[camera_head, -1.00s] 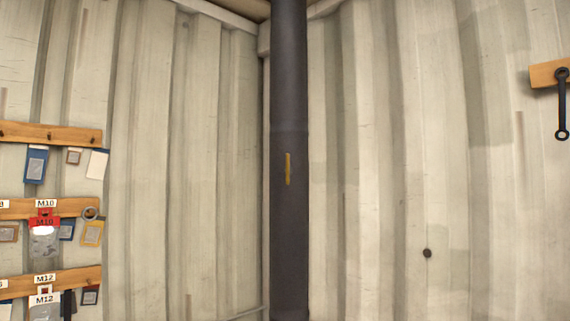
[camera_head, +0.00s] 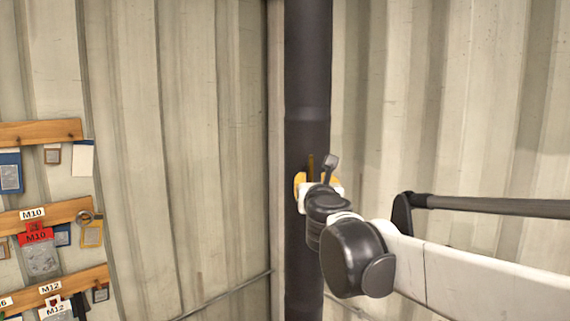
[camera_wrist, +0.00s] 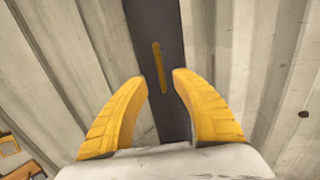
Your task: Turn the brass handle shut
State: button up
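The brass handle (camera_head: 311,162) is a thin upright strip on the dark vertical pipe (camera_head: 307,85), running along the pipe's length. In the head view its lower part is hidden behind my gripper (camera_head: 314,182). In the wrist view the handle (camera_wrist: 159,66) shows whole on the pipe (camera_wrist: 148,20), in line with it. My gripper (camera_wrist: 160,79) has its two yellow fingers spread apart, with nothing between them that it grips. The handle's lower end appears in the gap between the fingertips. I cannot tell how far the tips are from the pipe.
Wooden rails with hooks, labels and small packets (camera_head: 42,217) hang on the left wall. Pale corrugated walls (camera_head: 200,130) meet behind the pipe. A thin rod or conduit (camera_head: 225,293) runs low along the left wall. The space around the pipe is otherwise clear.

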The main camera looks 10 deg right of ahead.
aim_at(311, 172)
jog(key=w, duration=0.3)
jog(key=w+d+p, duration=0.1)
jog(key=w, duration=0.2)
jog(key=w+p, duration=0.1)
jog(key=w, duration=0.1)
jog(key=shift+w+d+f, duration=0.1)
jog(key=shift+w+d, duration=0.1)
jog(key=shift+w, duration=0.2)
jog(key=shift+c, duration=0.5)
grip_shut()
